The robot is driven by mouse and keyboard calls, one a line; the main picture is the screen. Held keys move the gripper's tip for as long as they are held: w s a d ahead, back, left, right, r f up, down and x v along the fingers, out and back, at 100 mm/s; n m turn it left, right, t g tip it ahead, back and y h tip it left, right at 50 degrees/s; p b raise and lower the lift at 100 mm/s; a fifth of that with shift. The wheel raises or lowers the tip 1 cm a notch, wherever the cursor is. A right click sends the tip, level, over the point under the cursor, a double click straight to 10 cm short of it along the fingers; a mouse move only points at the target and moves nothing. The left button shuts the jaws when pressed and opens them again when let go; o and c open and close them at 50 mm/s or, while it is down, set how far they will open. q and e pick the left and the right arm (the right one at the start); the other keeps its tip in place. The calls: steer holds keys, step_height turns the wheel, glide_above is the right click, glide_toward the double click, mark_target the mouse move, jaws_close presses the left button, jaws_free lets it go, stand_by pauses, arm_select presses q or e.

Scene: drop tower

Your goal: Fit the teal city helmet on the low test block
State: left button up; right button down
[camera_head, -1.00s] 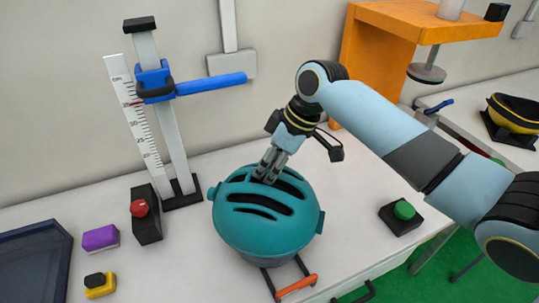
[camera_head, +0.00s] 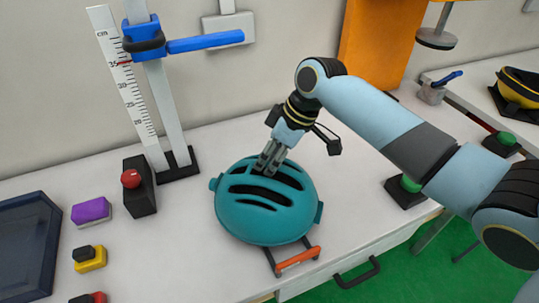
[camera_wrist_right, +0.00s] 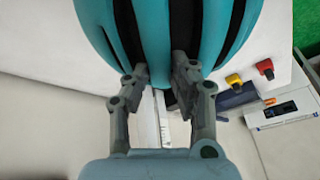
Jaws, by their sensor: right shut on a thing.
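The teal city helmet (camera_head: 262,218) is at the middle of the head view, with dark vent slots facing up. My right gripper (camera_head: 268,166) is shut on the helmet at its far upper edge, by a rib between vents. In the right wrist view the helmet (camera_wrist_right: 158,30) fills the top, and the two fingers of my right gripper (camera_wrist_right: 160,80) straddle a teal rib. Whatever is under the helmet is hidden, so I cannot tell whether it rests on a block; a low test block is not plainly visible. My left gripper is out of view.
An orange-handled frame (camera_head: 297,257) sticks out from under the helmet's near side. The drop tower (camera_head: 165,90) with its blue arm (camera_head: 205,41) stands behind left. A red-button box (camera_head: 138,187), a purple block (camera_head: 91,211) and a yellow block (camera_head: 90,259) lie left. A green-button box (camera_head: 405,191) is right.

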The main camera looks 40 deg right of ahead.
stand_by(0.5)
steer(key=shift+r+p, duration=0.1)
steer(key=shift+p, duration=0.3)
steer(key=shift+f, duration=0.6)
steer(key=c, duration=1)
jaws_free()
steer(key=shift+c, duration=0.2)
steer(key=shift+s, duration=0.1)
steer(key=c, duration=0.4)
steer(key=shift+o, duration=0.2)
steer(key=shift+r, duration=0.2)
